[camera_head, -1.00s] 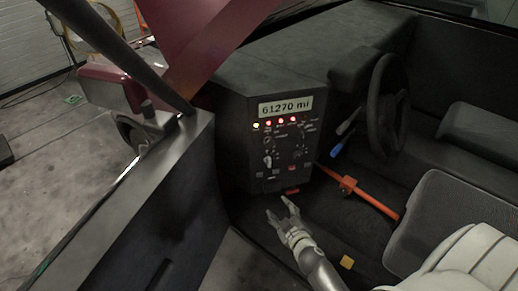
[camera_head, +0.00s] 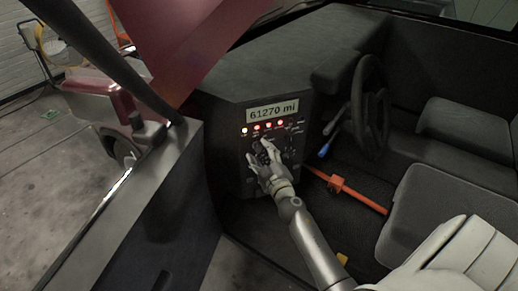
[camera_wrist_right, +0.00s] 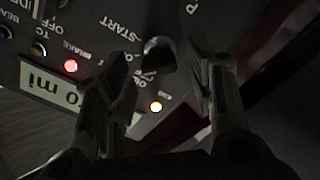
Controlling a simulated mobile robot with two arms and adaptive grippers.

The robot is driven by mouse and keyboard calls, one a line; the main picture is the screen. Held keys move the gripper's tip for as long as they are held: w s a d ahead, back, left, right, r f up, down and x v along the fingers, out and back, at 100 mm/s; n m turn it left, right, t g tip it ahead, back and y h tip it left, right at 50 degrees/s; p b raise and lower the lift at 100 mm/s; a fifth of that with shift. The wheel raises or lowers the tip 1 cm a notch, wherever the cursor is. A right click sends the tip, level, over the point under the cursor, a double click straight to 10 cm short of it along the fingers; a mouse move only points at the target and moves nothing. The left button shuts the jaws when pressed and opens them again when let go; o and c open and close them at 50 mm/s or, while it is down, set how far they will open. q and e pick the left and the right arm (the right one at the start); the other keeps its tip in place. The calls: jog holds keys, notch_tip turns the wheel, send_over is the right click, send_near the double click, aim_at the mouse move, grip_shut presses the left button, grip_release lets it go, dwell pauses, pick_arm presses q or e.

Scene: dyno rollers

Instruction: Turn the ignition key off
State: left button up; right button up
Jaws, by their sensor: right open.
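The ignition key (camera_wrist_right: 158,56) shows in the right wrist view as a dark, rounded piece with a light edge. It stands out from the control panel (camera_wrist_right: 110,22) beside the START and ON lettering. My right gripper (camera_wrist_right: 155,80) is open, with one finger on each side of the key. No clear contact shows. In the head view my right gripper (camera_head: 259,153) is at the panel face below the lit lamps, and it hides the key there. My left gripper is not in view.
The mileage display (camera_head: 273,111) reads 61270 mi above a row of lit red and yellow lamps (camera_head: 262,127). An orange lever (camera_head: 345,190) lies low right. The open door (camera_head: 150,215) is at left.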

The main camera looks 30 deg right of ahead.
aim_at(259, 148)
jog(key=shift+x, duration=1.25)
jog(key=c, duration=0.9)
